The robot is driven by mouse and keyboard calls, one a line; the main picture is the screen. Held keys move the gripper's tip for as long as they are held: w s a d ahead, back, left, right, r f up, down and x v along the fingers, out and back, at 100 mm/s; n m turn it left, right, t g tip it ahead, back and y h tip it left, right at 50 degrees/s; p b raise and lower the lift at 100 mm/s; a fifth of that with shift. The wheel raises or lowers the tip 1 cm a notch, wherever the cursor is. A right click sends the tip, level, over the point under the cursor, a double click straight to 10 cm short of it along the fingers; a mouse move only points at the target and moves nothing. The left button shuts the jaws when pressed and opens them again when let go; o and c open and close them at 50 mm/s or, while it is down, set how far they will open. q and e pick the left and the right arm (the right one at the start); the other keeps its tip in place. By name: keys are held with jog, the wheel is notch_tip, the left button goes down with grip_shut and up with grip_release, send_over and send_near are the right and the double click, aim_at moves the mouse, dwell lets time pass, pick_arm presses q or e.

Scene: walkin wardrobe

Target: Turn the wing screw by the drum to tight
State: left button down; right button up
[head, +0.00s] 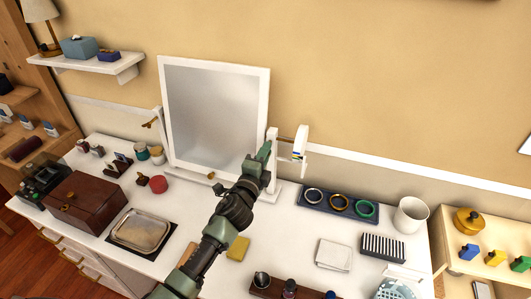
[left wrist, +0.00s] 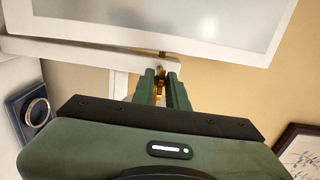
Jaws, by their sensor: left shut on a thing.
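A brass wing screw (left wrist: 158,90) sits at the white mirror post (left wrist: 105,54) in the left wrist view. My left gripper (left wrist: 161,82) is shut on it, one green finger on each side. In the head view my left gripper (head: 264,155) reaches the right post of the mirror (head: 215,110) and hides this screw. The white drum (head: 300,143), with small coloured marks on its side, is just right of that post. I cannot tell the screw's turn angle against the marks. My right gripper is in neither view.
Another brass screw (head: 150,124) is on the left mirror post. A blue tray with rings (head: 309,207) and a white cup (head: 410,214) stand to the right. A brown box (head: 88,203) and metal tray (head: 142,231) are on the left.

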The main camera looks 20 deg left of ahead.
pick_arm(q)
jog(key=shift+f, duration=0.15)
dwell(0.3)
jog(key=c, duration=1.6)
grip_release()
jog(key=s+b, duration=0.1)
jog(key=s, duration=0.7)
jog(key=shift+a, duration=0.1)
